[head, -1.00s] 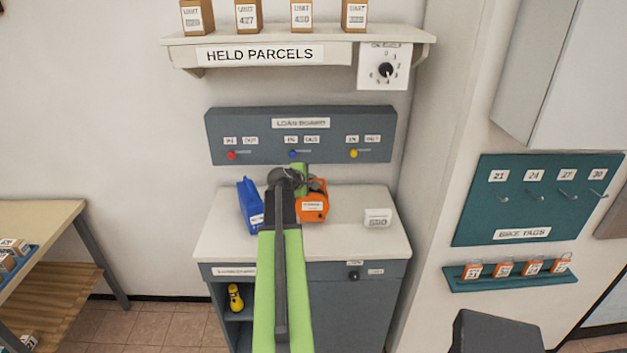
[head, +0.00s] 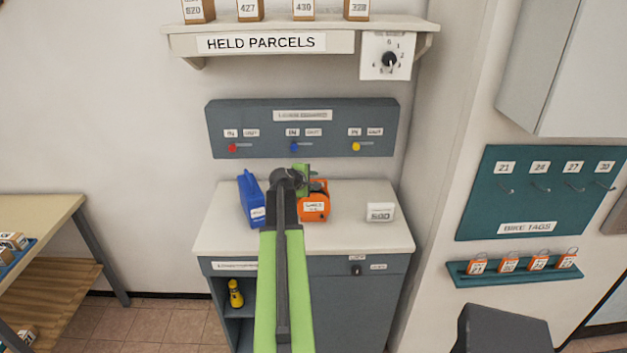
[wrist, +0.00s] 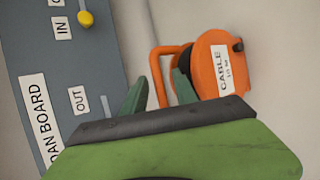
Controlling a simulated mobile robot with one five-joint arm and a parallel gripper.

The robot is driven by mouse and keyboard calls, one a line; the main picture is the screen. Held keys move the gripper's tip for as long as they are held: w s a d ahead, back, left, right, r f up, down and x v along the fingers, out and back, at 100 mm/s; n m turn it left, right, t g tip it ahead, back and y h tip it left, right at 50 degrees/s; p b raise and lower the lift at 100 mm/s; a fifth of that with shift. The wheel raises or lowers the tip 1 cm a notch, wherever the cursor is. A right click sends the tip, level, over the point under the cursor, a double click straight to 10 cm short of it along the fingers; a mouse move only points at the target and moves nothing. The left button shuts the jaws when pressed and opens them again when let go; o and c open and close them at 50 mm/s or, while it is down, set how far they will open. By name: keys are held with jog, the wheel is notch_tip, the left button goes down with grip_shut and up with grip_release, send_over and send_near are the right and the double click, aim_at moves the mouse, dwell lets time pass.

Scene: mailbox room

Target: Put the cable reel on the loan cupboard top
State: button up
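The orange cable reel (head: 315,208) with its white label is at the middle of the loan cupboard top (head: 345,238) and appears to rest there. My gripper (head: 301,175) is at the reel's back left, partly hidden behind my arm. In the wrist view, the reel (wrist: 206,68) is to the right, and its orange loop handle passes between the fingers of my gripper (wrist: 158,88). The fingers stand apart, with a gap visible on both sides of the handle. The underside of the reel is hidden.
A blue case (head: 250,201) stands left of the reel, and a small white box (head: 380,212) lies to the right. The loan board (head: 301,130) is on the wall behind, below the held parcels shelf (head: 385,25). A yellow torch (head: 235,293) stands on the cupboard's inner shelf.

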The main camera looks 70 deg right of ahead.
jog(key=shift+r, duration=0.1)
jog(key=shift+a+r, duration=0.15)
jog(key=p+v, duration=0.6)
jog(key=v, duration=0.5)
jog(key=shift+a+r, duration=0.15)
jog(key=shift+a, duration=0.1)
